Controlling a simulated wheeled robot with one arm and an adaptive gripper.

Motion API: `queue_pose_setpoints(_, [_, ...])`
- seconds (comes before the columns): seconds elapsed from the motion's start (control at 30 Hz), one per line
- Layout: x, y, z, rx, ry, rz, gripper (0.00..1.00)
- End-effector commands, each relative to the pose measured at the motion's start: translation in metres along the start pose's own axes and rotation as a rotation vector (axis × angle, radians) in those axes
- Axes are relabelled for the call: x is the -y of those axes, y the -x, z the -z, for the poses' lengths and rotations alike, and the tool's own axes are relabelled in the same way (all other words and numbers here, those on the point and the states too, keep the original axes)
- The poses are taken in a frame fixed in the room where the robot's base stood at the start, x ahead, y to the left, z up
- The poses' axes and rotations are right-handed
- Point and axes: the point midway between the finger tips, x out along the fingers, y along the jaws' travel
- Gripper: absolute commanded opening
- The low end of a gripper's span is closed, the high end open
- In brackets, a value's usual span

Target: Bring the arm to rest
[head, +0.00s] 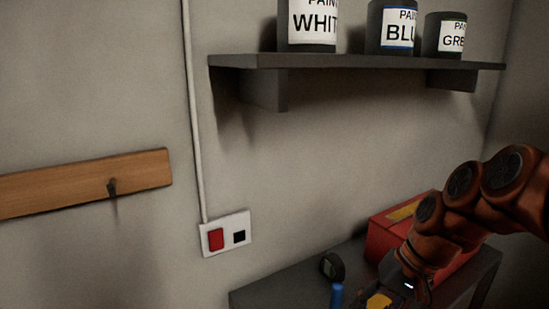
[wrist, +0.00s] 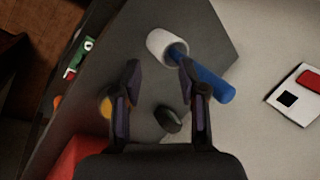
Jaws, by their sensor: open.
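My gripper (wrist: 160,66) is open, its two dark fingers spread, and nothing is seen held between them. In the wrist view it is above a dark grey table (wrist: 205,30). In the head view my orange arm comes in from the right and bends down to the table, with the gripper low at the bottom edge and only partly visible. A mallet with a white head (wrist: 167,47) and blue handle (wrist: 214,86) lies just beyond and beside the fingertips. I cannot tell whether the right finger touches the handle.
A red box (head: 383,238) stands on the table behind my arm. A small dark rounded object (head: 332,266) is nearby. A shelf (head: 350,62) with paint cans (head: 308,25) hangs above. A switch plate (head: 225,234) and wooden hook rail (head: 85,182) are on the wall.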

Motion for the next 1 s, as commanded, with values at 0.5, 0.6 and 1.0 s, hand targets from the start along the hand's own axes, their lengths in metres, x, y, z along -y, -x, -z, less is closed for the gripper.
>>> queue_pose_setpoints(0.5, [-0.047, -0.049, -0.14, 0.124, 0.158, -0.35, 0.42])
queue_pose_setpoints(0.6, [-0.061, -0.052, -0.155, 0.131, 0.173, -0.396, 0.42])
queue_pose_setpoints(1.0, [-0.077, -0.056, -0.173, 0.144, 0.186, -0.448, 0.42])
